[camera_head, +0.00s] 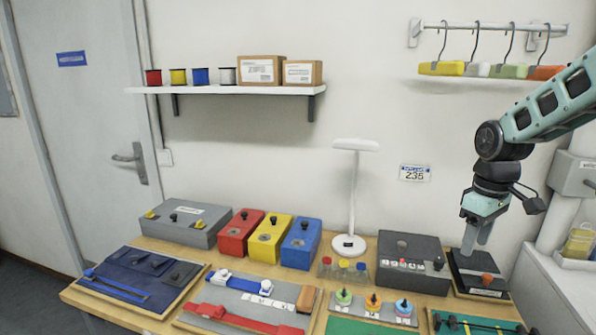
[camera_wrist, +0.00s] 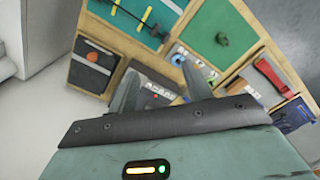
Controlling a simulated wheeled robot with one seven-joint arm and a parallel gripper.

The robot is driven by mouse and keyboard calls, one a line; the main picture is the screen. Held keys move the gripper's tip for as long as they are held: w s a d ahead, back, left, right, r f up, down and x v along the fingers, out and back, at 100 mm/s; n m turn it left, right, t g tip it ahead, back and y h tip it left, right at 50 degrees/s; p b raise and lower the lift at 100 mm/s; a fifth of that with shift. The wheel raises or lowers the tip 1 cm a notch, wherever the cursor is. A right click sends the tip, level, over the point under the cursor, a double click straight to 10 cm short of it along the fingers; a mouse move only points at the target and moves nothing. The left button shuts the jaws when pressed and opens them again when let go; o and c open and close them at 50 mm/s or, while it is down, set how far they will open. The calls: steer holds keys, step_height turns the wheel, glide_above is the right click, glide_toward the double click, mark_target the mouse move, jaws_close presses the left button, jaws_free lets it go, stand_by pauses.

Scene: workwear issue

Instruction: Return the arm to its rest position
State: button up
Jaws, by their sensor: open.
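My arm (camera_head: 548,106) reaches in from the upper right in the head view, with its wrist bent so the hand points down. My gripper (camera_head: 477,238) hangs over the right end of the wooden table (camera_head: 152,319), above or just in front of a black box (camera_head: 478,272) with an orange-red knob. The exact gap to the box cannot be told. In the wrist view my gripper (camera_wrist: 160,88) shows two grey fingers apart with nothing held between them.
A dark grey box (camera_head: 413,262) stands left of the gripper, and a white lamp (camera_head: 355,190) farther left. A white cabinet (camera_head: 550,285) stands right of the table.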

steer(key=s+a+n, duration=0.1)
steer(key=s+a, duration=1.3)
steer(key=a, duration=0.4)
steer(key=s+a, duration=0.2)
steer(key=s, duration=0.5)
steer(key=s+a+f, duration=0.1)
steer(key=s+a, duration=0.1)
steer(key=s, duration=0.6)
steer(key=shift+s+a+n+b, duration=0.3)
steer(key=shift+b, duration=0.05)
